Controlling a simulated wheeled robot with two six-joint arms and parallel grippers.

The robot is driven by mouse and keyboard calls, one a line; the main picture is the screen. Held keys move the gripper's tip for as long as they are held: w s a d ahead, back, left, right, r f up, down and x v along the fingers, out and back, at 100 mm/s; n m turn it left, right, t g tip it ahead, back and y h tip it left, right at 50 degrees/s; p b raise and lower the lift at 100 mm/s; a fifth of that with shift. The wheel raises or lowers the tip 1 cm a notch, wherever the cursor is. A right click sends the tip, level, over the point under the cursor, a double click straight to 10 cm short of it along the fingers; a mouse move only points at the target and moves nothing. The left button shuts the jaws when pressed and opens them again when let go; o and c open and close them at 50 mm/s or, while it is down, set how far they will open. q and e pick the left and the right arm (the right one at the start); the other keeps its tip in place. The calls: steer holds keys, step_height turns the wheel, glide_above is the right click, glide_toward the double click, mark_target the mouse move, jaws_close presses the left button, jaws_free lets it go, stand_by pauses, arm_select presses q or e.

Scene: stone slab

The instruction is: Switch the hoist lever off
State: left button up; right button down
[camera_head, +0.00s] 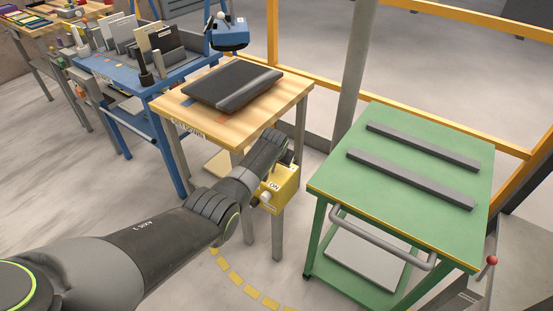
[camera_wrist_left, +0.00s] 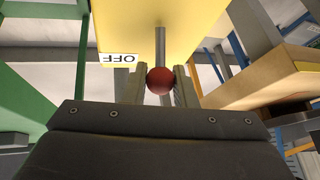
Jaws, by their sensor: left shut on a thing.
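The yellow hoist box (camera_head: 283,188) is fixed at the right front leg of the wooden table, with an ON label (camera_head: 274,186) on its upper face. In the left wrist view, the box (camera_wrist_left: 190,22) fills the top middle, with an upside-down OFF label (camera_wrist_left: 119,58) at its lower left edge. The hoist lever is a grey rod (camera_wrist_left: 160,48) with a red ball knob (camera_wrist_left: 159,80). My left gripper (camera_wrist_left: 158,88) has a finger on each side of the knob and is shut on it. In the head view my arm hides the lever. My right gripper is out of view.
A stone slab (camera_head: 233,84) lies on the wooden table (camera_head: 287,92). A blue hoist block (camera_head: 229,36) hangs behind it. A green cart (camera_head: 345,187) with two grey bars stands close on the right. A blue rack (camera_head: 110,70) stands left. Floor between table and cart is narrow.

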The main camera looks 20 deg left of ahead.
arm_select(q)
steer(key=o, duration=0.9)
steer(key=shift+p+v, duration=0.6)
steer(key=shift+v, duration=0.2)
steer(key=shift+p+v, duration=1.35)
steer(key=shift+v, duration=6.5)
steer(key=shift+w, duration=0.1)
